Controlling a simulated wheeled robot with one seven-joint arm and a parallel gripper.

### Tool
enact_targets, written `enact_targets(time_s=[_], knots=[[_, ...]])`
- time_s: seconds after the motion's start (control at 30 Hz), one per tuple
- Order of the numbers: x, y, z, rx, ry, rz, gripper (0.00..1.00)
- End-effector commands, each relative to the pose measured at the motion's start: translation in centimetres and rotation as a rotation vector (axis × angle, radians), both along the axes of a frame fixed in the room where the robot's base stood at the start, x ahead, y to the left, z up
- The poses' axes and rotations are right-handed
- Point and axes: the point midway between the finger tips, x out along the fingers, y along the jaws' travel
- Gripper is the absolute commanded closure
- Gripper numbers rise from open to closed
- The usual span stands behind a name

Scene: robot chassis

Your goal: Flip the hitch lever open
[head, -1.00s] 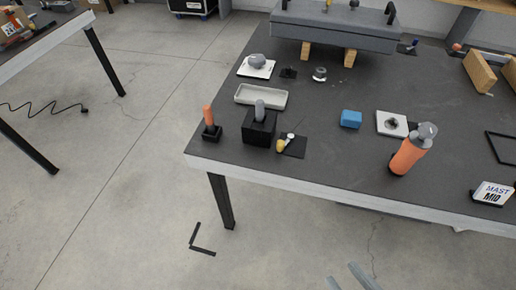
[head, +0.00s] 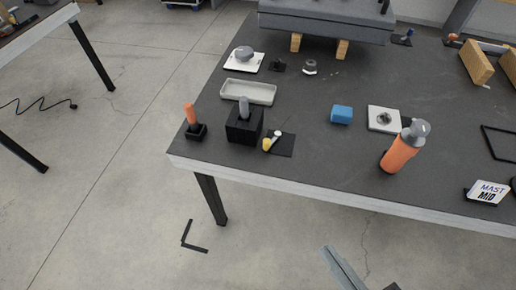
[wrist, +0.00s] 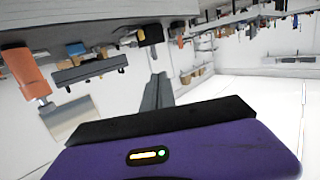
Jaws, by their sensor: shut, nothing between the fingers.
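What looks like the hitch lever (head: 273,140) is a small white handle with a yellow end. It lies low on a black plate (head: 284,148) near the table's front left, beside a black block. In the head view, the grey fingers of my gripper (head: 340,262) show at the bottom edge, in front of the table and well away from the lever. The wrist view shows the gripper (wrist: 157,92) with its grey fingers together and nothing between them. I cannot make out the lever for sure in the wrist view.
The black block (head: 245,125) with a grey peg and an orange-handled piece (head: 192,122) stand left of the lever. A grey tray (head: 249,92) lies behind. An orange bottle (head: 399,153) and blue block (head: 342,114) are to the right. Open floor lies before the table edge (head: 300,192).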

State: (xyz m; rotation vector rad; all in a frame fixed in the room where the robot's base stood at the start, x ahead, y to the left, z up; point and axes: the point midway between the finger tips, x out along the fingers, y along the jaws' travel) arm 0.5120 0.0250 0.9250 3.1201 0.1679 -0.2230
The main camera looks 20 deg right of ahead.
Motion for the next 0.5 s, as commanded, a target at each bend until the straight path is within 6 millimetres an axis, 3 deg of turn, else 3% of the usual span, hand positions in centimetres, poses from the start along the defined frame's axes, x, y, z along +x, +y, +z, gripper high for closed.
enact_targets(time_s=[0.17,0.5], knots=[[4.1,3.6,-2.4,-0.067,-0.063,0.116,1.0],[11.4,10.9,-9.3,-0.339,-0.057,0.284,1.0]])
